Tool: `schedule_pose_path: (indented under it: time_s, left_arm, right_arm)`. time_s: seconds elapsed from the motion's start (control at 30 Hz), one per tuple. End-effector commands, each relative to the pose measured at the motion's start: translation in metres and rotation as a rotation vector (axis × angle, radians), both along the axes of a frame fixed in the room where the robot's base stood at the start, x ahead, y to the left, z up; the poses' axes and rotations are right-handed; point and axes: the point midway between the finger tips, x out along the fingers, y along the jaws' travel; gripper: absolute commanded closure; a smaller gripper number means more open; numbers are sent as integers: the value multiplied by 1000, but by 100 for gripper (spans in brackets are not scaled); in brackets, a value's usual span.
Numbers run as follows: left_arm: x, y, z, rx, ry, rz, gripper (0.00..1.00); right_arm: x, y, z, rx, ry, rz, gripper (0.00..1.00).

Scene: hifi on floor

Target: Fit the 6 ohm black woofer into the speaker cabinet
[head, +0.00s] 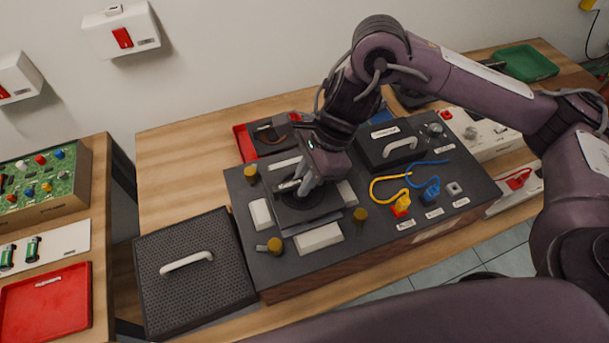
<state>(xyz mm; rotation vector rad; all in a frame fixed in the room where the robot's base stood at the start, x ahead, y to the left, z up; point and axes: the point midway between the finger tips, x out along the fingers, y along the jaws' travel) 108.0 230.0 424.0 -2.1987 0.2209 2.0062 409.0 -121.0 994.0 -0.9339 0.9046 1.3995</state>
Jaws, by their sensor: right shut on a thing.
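The speaker cabinet (345,262) lies on its back on the wooden bench, its dark face up and wooden side toward me. My right gripper (298,188) points down over the left part of this face. It is shut on the black woofer (322,207), a dark round part on a square dark area between white blocks and brass knobs. The gripper hides part of the woofer, and I cannot tell whether it is fully seated. No ohm marking is readable. My left gripper is not in view.
A red tray (242,143) holding a dark part stands behind the cabinet. A black lid with a white handle (400,147), yellow cable (377,190) and blue cable (428,163) occupy the cabinet's right. A perforated grille (190,300) lies left. Bare bench (180,170) shows at the back left.

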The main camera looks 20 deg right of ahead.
Motion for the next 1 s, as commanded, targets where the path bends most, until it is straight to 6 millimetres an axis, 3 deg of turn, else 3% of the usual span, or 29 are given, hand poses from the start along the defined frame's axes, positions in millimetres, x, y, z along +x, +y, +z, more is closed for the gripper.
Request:
schedule_pose_path:
  time_s: [1.0]
  left_arm:
    - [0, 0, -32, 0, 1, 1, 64]
  right_arm:
    - [1, 1, -31, 3, -3, 0, 100]
